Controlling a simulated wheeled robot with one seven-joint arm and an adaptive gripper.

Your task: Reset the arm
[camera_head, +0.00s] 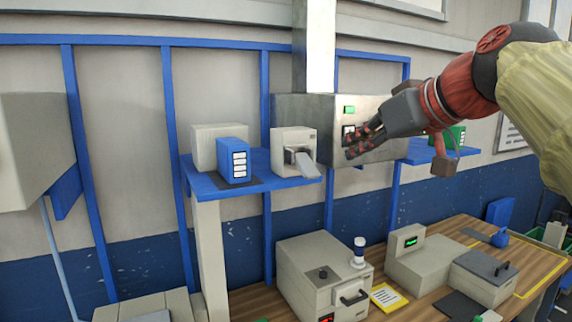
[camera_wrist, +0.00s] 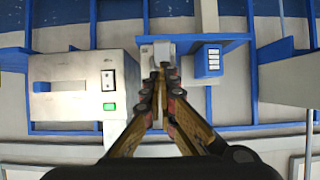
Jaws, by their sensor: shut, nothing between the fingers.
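My gripper (camera_head: 364,141) is at the end of my arm, which reaches in from the right in the head view. It is in the air in front of a grey metal box (camera_head: 290,104) with a green button (camera_head: 349,109). In the wrist view my gripper (camera_wrist: 160,80) has its fingers converging to a point, shut and empty. That view is turned upside down relative to the head view. The fingertips overlap the small white device (camera_wrist: 150,50) there, but I cannot tell the distance. In the head view this device (camera_head: 292,140) stands left of the fingers on a blue shelf.
The blue shelf (camera_head: 250,186) also bears a blue unit (camera_head: 233,162). Below, a wooden bench (camera_head: 455,235) holds a grey machine (camera_head: 318,275), a unit with a green display (camera_head: 410,242) and a dark-lidded box (camera_head: 485,278). Blue posts line the wall.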

